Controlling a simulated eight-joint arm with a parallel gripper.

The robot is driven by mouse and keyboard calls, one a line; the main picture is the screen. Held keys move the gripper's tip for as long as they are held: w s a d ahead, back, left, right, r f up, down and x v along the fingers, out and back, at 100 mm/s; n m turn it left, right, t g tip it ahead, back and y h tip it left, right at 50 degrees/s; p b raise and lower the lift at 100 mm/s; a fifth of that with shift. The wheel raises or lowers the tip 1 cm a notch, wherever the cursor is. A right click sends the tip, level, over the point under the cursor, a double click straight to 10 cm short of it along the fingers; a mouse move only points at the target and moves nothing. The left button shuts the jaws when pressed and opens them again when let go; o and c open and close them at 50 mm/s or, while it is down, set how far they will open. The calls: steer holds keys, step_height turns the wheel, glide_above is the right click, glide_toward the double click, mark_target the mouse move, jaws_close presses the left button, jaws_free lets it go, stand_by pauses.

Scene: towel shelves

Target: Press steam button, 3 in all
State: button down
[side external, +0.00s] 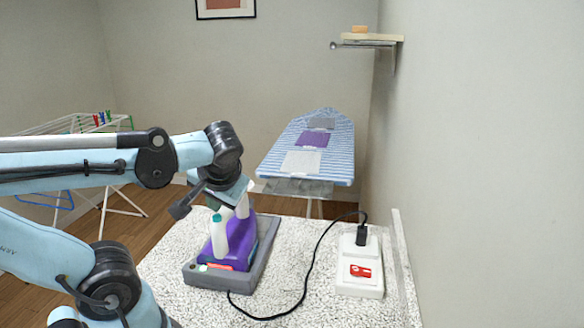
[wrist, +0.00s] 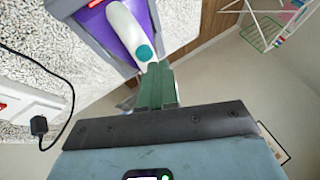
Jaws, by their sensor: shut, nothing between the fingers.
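A purple iron (side external: 237,246) rests in a grey tray (side external: 262,262) on the speckled countertop. It also shows in the wrist view (wrist: 104,34). Its white handle (side external: 219,238) has a round teal button (side external: 216,217) at the end. In the wrist view the button (wrist: 145,52) is on the white handle (wrist: 125,28), just beside my fingertips. My gripper (side external: 246,188) is above the iron, pointing down. In the wrist view its green fingers (wrist: 159,68) are together with nothing between them. I cannot tell whether the fingertips touch the button.
A white power strip (side external: 360,287) with a red switch (side external: 360,271) stands at the right of the counter. A black cord (side external: 310,262) runs from its plug to the tray area. An ironing board (side external: 330,160) with folded cloths stands behind. A drying rack (side external: 122,192) is at left.

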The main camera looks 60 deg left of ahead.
mark_target(218, 217)
steer(key=shift+f, duration=0.5)
stand_by(0.6)
stand_by(0.3)
steer(key=shift+r, duration=0.95)
steer(key=shift+r, duration=0.1)
steer(key=shift+r, duration=2.4)
steer(key=w+d+f+m+t+h, duration=0.6)
steer(key=w+d+f+m+h, duration=0.1)
steer(key=d, duration=0.5)
step_height(218, 217, down, 2)
steer(key=shift+w+d, duration=0.4)
steer(key=shift+w, duration=0.35)
